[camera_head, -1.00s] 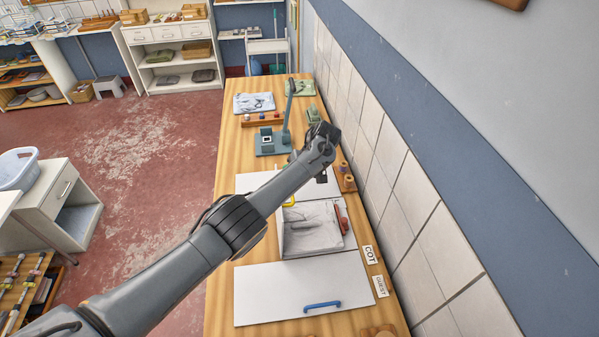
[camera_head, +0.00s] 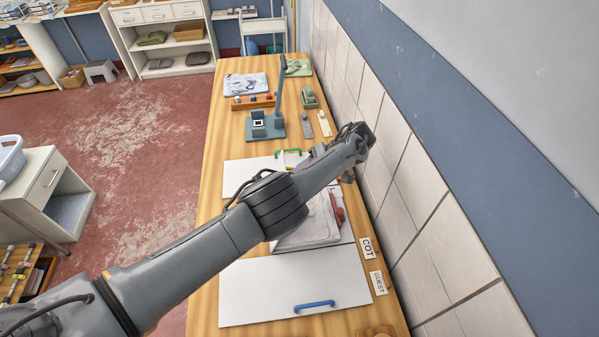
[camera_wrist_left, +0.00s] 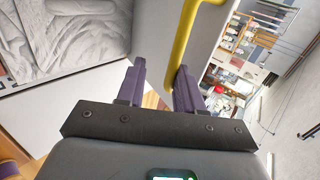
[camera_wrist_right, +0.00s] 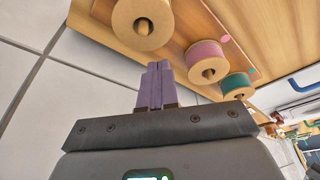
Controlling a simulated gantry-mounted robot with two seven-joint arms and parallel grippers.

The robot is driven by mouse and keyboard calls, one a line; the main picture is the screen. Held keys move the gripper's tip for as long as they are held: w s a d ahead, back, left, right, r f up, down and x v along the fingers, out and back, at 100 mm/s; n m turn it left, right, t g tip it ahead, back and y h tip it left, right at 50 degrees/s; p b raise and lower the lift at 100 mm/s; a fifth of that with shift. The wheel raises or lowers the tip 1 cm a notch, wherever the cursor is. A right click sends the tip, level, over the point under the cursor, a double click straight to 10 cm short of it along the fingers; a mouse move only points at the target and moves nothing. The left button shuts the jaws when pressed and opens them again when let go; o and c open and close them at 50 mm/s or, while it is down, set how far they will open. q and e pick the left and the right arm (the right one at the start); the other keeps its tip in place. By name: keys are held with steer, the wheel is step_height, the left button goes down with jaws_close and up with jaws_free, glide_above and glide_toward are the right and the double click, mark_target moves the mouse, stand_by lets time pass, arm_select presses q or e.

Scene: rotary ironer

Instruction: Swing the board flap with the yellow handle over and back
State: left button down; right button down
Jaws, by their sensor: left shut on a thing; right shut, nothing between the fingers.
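The yellow handle (camera_wrist_left: 185,45) runs between the purple fingers of my left gripper (camera_wrist_left: 160,80) in the left wrist view, and the gripper is shut on it. A pale panel (camera_wrist_left: 152,28), the flap, shows behind the handle and appears raised beside a grey picture of folded cloth (camera_wrist_left: 65,38). In the head view my left arm reaches across the board and hides most of this flap. The grey picture area (camera_head: 308,226) shows below the arm. My right gripper (camera_wrist_right: 155,75) is shut and empty near wooden spools in the right wrist view; the head view does not show it.
A white flap with a blue handle (camera_head: 314,306) lies at the near end, and a green handle (camera_head: 288,152) shows at the far one. A teal press (camera_head: 265,126) stands beyond. The tiled wall (camera_head: 405,190) bounds the bench's right side. Spools (camera_wrist_right: 208,62) hang near my right gripper.

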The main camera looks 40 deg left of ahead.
arm_select(q)
steer(key=shift+w+d+f, duration=0.2)
steer(key=shift+d+f, duration=0.15)
steer(key=shift+f, duration=0.2)
steer(key=c, duration=1.2)
jaws_free()
steer(key=shift+o, duration=0.2)
steer(key=shift+w+d+r, duration=0.15)
steer(key=shift+r, duration=0.1)
